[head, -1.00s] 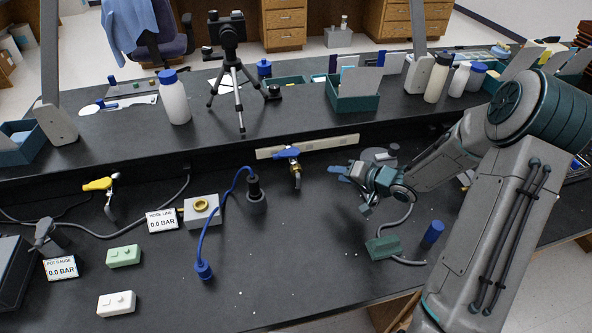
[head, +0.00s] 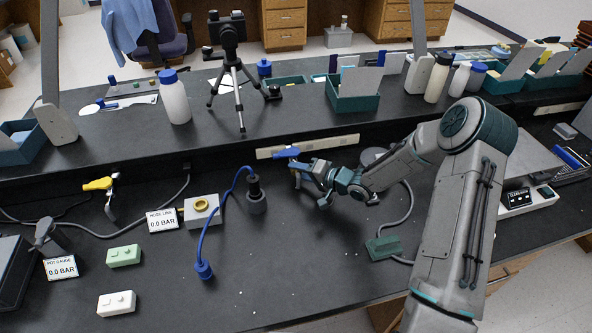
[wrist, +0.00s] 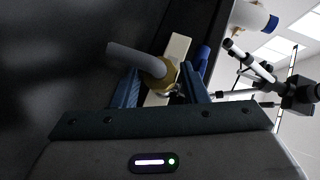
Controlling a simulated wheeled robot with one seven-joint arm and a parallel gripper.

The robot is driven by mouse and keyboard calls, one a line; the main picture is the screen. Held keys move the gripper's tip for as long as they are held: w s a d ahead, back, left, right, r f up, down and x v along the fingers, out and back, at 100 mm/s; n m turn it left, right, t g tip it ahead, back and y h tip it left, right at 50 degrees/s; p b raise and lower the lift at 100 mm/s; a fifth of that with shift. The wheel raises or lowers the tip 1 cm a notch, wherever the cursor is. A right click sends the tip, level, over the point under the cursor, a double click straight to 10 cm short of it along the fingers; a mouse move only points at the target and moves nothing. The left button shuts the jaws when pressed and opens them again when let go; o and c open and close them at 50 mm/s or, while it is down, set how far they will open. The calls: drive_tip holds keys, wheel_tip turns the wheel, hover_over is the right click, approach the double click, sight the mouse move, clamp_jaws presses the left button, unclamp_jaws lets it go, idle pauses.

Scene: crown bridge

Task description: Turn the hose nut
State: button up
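A blue-handled tap (head: 287,153) stands at the back ledge. In the wrist view its grey curved spout (wrist: 135,60) carries a brass ring nut (wrist: 171,76), which lies between my fingers. My gripper (head: 309,182) is at the tap's spout, with its fingers spread either side; it also shows in the wrist view (wrist: 160,88). I cannot tell whether a finger touches the nut. A blue hose (head: 211,218) runs from a dark upright fitting (head: 256,197) to a blue end piece (head: 203,270) on the bench. Its end nut is too small to make out.
A yellow-handled tap (head: 98,184) and a white block with a brass ring (head: 201,206) stand left. Gauge cards (head: 162,220) read 0.0 BAR. A green block (head: 382,248) lies below my arm. A tripod (head: 237,88) stands on the raised ledge. The front middle bench is clear.

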drive_tip(key=shift+x, duration=1)
drive_tip(key=c, duration=0.7)
